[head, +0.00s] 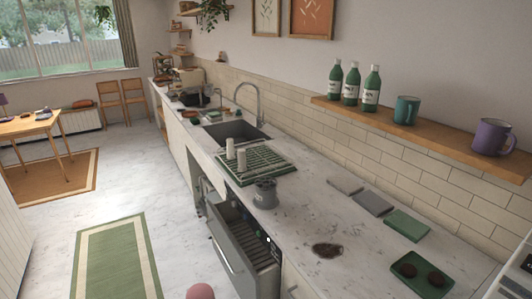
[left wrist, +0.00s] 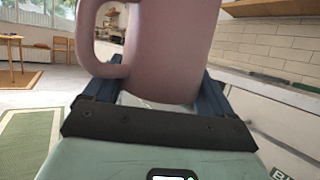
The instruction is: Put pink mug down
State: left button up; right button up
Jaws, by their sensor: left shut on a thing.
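The pink mug (left wrist: 165,50) fills the top middle of the left wrist view, its handle (left wrist: 92,38) to the left. My left gripper (left wrist: 157,92) is shut on it, with a dark blue finger on each side of its body. The mug's top is cut off by the frame. In the head view a small rounded pink part, apparently the mug (head: 200,292), shows at the bottom edge, in front of the counter (head: 300,212). My left gripper cannot be made out there. My right gripper is in neither view.
The counter holds a green rack (head: 262,163), a grey pot (head: 265,193), a dark spill (head: 327,250), flat squares (head: 407,225) and a green tray (head: 405,285). A drawer-like appliance (head: 245,240) stands open below. Bottles (head: 351,85) and teal (head: 406,110) and purple (head: 491,137) mugs stand on the shelf.

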pick_arm(q)
jog(key=s+f, duration=0.5)
jog(key=shift+s, duration=0.2)
jog(key=shift+d, duration=0.1)
